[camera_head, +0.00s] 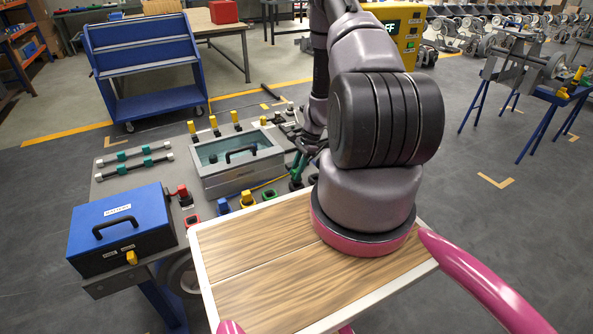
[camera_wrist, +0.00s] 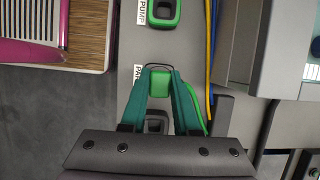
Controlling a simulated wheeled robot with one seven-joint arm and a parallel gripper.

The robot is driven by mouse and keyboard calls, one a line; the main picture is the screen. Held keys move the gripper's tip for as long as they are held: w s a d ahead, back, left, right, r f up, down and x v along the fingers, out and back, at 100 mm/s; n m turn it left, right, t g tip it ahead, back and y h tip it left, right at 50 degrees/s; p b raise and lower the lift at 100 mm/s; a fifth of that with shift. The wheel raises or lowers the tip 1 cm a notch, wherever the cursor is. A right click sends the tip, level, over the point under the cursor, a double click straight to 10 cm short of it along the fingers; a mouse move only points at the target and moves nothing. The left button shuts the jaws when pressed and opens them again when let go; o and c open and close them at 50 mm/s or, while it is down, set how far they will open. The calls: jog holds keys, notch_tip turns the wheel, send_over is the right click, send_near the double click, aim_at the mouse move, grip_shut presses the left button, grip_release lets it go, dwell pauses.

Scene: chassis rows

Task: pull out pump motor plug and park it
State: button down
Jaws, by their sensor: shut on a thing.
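My gripper (camera_wrist: 159,74) is shut on a green plug (camera_wrist: 159,84), the pump motor plug, with one finger on each side of it. A green cable runs beside the right finger. The plug is next to a partly hidden label starting "PA" (camera_wrist: 138,74); whether it is seated or held above the surface I cannot tell. The green-rimmed pump socket (camera_wrist: 163,12), beside the label "PUMP" (camera_wrist: 143,12), shows an empty dark opening. A dark grey socket-like block (camera_wrist: 157,121) shows between the fingers. In the head view, my arm partly hides the gripper area, where green shows (camera_head: 297,178).
Blue and yellow cables (camera_wrist: 211,50) run to the right of the plug. In the head view, the grey bench carries a glass-lidded box (camera_head: 240,160), a blue case (camera_head: 120,228), and red, blue and yellow plugs. My wooden-topped base stands close in front.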

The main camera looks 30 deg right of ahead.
jog(key=shift+f, duration=1.1)
jog(key=c, duration=0.6)
grip_release()
jog(key=v, duration=1)
jog(key=shift+d+r, duration=0.15)
jog(key=shift+r, duration=0.25)
jog(key=shift+r, duration=0.1)
